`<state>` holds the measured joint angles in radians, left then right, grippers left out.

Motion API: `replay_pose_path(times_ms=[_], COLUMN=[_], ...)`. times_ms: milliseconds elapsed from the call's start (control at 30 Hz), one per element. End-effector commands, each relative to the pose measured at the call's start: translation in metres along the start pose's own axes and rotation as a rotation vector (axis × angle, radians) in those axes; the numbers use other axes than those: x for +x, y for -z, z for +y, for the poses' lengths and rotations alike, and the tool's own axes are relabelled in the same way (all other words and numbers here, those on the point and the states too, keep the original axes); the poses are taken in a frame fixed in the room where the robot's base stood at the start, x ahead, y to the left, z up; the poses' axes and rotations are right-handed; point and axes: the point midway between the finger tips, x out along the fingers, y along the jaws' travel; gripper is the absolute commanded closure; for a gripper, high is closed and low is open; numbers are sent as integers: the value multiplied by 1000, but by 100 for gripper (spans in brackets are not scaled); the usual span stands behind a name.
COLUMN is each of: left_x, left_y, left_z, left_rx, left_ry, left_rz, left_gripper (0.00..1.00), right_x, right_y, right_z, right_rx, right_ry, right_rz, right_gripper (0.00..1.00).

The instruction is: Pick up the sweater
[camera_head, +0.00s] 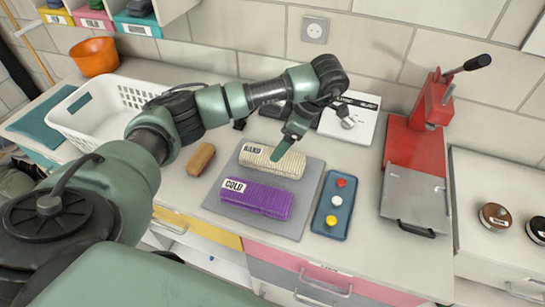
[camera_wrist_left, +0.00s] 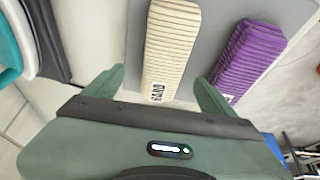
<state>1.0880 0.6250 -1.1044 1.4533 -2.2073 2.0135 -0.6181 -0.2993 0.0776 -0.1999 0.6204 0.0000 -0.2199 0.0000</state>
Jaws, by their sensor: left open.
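Two rolled, ribbed knit items, like folded sweaters, lie side by side on a grey mat (camera_head: 230,206). The cream one (camera_head: 285,165) has a label reading "HAND"; the purple one (camera_head: 268,201) has one reading "COLD". My left gripper (camera_head: 283,150) is above the cream knit, by its back edge, open and empty. In the left wrist view its fingertips (camera_wrist_left: 160,88) are spread, with the labelled end of the cream knit (camera_wrist_left: 172,45) between them in the picture. The purple knit (camera_wrist_left: 245,60) shows beyond the right finger. Contact cannot be told. My right gripper is not in view.
A brown block (camera_head: 201,159) lies left. A white basket (camera_head: 128,94) and orange bowl (camera_head: 94,56) stand farther left. A red press (camera_head: 424,110) stands right.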

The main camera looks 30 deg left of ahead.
Motion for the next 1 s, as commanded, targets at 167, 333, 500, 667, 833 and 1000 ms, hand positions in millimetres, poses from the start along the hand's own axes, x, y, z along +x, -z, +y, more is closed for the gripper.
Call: replay_pose_path(times_ms=[167,333,500,667,833,1000], left_x=[21,37,60,71,72,72], left_y=[-2,-4,-4,-5,-5,-5], left_z=[-2,-5,-5,-5,-4,-4], left_rx=[2,3,2,3,3,3], left_ry=[5,8,7,3,2,2], left_rz=[-3,-5,-3,-5,-6,-6], left_gripper=[15,15,15,15,15,53], right_x=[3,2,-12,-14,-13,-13], right_y=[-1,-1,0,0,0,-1], right_z=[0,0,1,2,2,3], right_rx=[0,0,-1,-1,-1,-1], right_ry=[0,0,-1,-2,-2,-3], right_rz=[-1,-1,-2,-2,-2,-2], right_gripper=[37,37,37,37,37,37])
